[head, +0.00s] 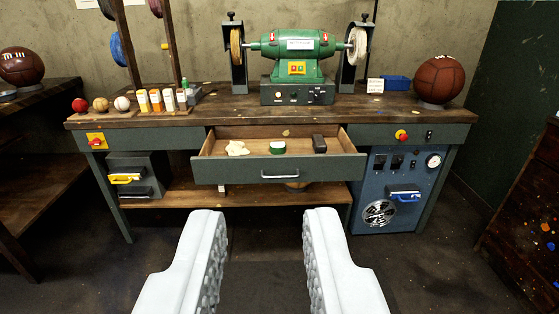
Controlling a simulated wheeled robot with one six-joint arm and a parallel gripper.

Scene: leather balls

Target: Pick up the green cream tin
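The green cream tin (277,147) is a small round green tin with a pale band. It sits inside the open drawer (279,174) of the workbench, near the middle. A cream-coloured cloth or lump (237,148) lies to its left and a dark block (319,144) to its right. My gripper (265,218) is open and empty, its two white fingers wide apart. It is in front of the drawer and lower in the picture, well short of the tin.
The bench top (215,114) carries a green grinder (297,60) and a brown leather ball (439,79). Small balls and several little boxes stand at its left. A blue control cabinet (398,188) is below right. The dark floor before the bench is clear.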

